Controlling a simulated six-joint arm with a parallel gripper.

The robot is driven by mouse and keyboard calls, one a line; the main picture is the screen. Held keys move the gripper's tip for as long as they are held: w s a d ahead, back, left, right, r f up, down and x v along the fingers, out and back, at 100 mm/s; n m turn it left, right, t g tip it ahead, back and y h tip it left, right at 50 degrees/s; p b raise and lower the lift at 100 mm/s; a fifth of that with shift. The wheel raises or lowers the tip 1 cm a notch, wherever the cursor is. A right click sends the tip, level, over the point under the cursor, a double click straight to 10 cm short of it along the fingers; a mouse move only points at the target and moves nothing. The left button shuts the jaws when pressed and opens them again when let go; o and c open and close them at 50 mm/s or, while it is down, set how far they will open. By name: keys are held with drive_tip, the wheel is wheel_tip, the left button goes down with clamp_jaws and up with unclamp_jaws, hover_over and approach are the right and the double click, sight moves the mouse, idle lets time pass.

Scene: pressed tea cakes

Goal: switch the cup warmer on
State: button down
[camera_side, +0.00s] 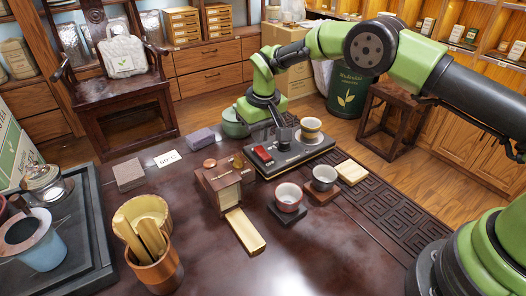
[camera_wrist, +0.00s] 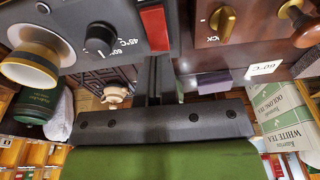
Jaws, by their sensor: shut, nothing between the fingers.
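The cup warmer (camera_side: 290,158) is a dark flat unit on the table, with a red rocker switch (camera_side: 263,154) at its left end. In the wrist view its panel shows the red switch (camera_wrist: 155,28), a black dial (camera_wrist: 100,38) with 45°C and 60°C marks, and a small round button (camera_wrist: 43,8). Which way the rocker is tipped I cannot tell. A yellow-banded cup (camera_side: 311,128) stands at the warmer's right end. My gripper (camera_wrist: 159,62) is shut and empty, its fingertips close to the switch and dial; contact cannot be told.
A wooden box (camera_side: 222,184) with a brass knob (camera_wrist: 222,20) stands left of the warmer. A 60°C card (camera_side: 167,158) and a purple-grey block (camera_side: 200,138) lie behind it. Two small cups (camera_side: 288,197) (camera_side: 324,178) stand in front. The table's front middle is mostly clear.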

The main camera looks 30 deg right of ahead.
drive_tip(key=shift+f, duration=1.35)
idle(0.6)
drive_tip(key=shift+r, duration=3.55)
wheel_tip(320, 180, up, 14)
drive_tip(key=f+m+t, duration=0.1)
hover_over(260, 149)
drive_tip(key=s+d, duration=0.2)
drive_tip(key=s, duration=0.3)
drive_tip(key=s+d+r+m+t+y, duration=0.1)
drive_tip(key=s+d+r+t, duration=0.1)
drive_tip(key=s+r, duration=0.6)
drive_tip(key=s+d+m+t+y, duration=0.1)
drive_tip(key=s+m+t, duration=0.1)
drive_tip(key=s, duration=1.6)
drive_tip(key=shift+s+d+f, duration=0.3)
drive_tip(key=shift+d+f, duration=0.05)
drive_tip(key=shift+f, duration=0.05)
